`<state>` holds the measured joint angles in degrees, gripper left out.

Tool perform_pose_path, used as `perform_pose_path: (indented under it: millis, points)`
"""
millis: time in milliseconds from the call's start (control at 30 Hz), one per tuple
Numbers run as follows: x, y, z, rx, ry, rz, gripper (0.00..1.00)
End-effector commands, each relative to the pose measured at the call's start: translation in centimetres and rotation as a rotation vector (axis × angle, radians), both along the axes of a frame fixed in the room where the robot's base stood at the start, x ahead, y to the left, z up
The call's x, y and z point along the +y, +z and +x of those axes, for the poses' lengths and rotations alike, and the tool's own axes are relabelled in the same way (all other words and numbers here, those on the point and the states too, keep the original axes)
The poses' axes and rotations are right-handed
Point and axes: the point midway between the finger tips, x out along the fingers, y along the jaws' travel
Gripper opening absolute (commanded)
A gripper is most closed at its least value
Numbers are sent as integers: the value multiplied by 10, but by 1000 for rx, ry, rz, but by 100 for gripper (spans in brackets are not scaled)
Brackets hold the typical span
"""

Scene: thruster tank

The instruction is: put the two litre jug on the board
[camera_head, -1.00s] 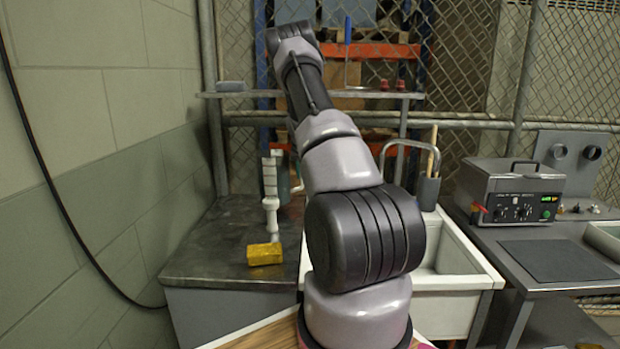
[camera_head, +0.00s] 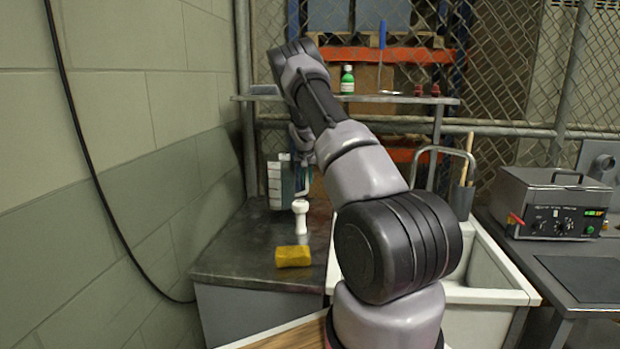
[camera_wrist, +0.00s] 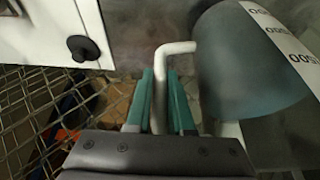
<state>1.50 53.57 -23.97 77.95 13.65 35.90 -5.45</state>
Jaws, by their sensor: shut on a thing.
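The two litre jug is a teal, see-through vessel with a white graduated strip. In the head view the jug (camera_head: 275,181) is at the back of the dark bench, by the wall, partly hidden by my arm. In the wrist view its body (camera_wrist: 245,70) fills the upper right. My gripper (camera_wrist: 160,85) is shut on the jug's pale bent handle; in the head view it (camera_head: 301,165) is mostly hidden. I cannot tell whether the jug clears the bench. A wooden surface (camera_head: 285,338) at the bottom edge may be the board; only a sliver shows.
A white sink (camera_head: 490,292) lies right of my arm. A shelf (camera_head: 400,99) with a green bottle (camera_head: 347,80) runs behind. The wall is close at left.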

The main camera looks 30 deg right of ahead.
Motion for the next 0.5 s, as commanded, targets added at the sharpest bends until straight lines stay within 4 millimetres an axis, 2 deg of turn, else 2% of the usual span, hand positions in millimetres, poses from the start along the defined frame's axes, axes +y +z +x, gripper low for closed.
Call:
perform_pose_path:
  millis: [200, 467, 500]
  points:
    - [-2, -19, 1, -5, -2, -2, 0]
    - [-2, -21, 1, -6, -2, -2, 0]
    - [-2, -25, -1, 2, -1, -1, 32]
